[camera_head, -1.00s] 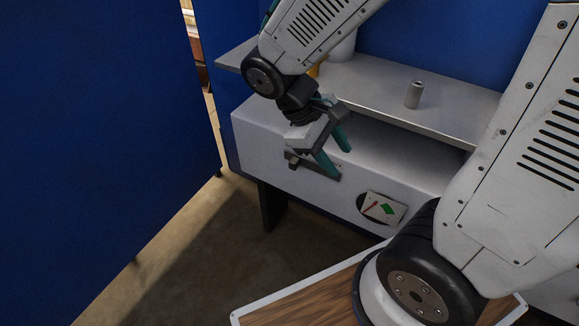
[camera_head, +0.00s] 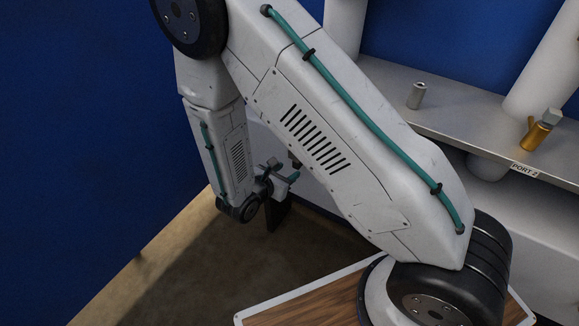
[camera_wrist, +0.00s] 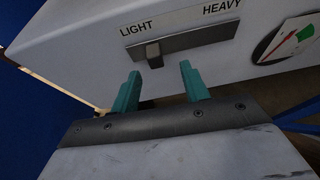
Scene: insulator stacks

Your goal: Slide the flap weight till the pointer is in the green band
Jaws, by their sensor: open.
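The flap weight is a small dark-faced block (camera_wrist: 154,54) on a grey slotted plate (camera_wrist: 190,40), near the end marked LIGHT, in the wrist view. The round dial (camera_wrist: 292,38) is right of the plate, partly cut off by the frame. Its red pointer (camera_wrist: 281,46) lies left of the green band (camera_wrist: 306,33), outside it. My gripper (camera_wrist: 160,68) is open and empty, its teal fingers below the weight and apart from it. In the head view my gripper (camera_head: 283,178) is small and low by the box front; my arm hides the plate and dial.
A metal shelf (camera_head: 460,125) above the box holds a small grey cylinder (camera_head: 417,96) and a brass fitting (camera_head: 537,134) near the PORT 2 label (camera_head: 524,170). A blue wall (camera_head: 90,130) stands at left. The floor (camera_head: 185,265) before the box is clear.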

